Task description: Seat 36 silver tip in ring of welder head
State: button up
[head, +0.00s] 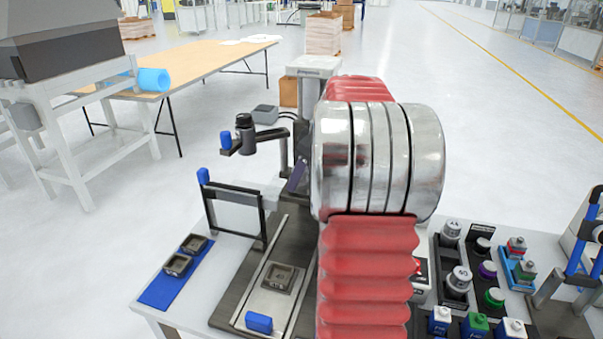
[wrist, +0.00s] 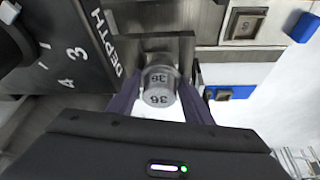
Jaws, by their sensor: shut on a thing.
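In the wrist view the silver tip (wrist: 159,86) is a short cylinder marked 36 on its end and side. My gripper (wrist: 161,104) is shut on it, with a dark purple finger on each side. The dark square bracket of the welder head (wrist: 180,44) lies right behind the tip. The ring itself is hidden, and I cannot tell whether the tip is inside it or only in front of it. In the head view my arm covers most of the welder; a dark purple part beside it may be a finger, and the tip is hidden there.
A dark panel marked DEPTH (wrist: 88,45) stands left of the tip. A square grey part (head: 279,278) sits in the fixture below; a blue mat (head: 160,293) holds two similar parts. Racks of silver pieces and coloured caps (head: 458,280) stand at right. A black frame (head: 236,213) rises at left.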

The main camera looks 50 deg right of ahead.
jog(key=o, duration=1.4)
jog(key=shift+o, duration=0.2)
jog(key=shift+r, duration=0.1)
jog(key=v, duration=1.3)
jog(key=shift+s+r, duration=0.2)
jog(key=shift+r, duration=0.05)
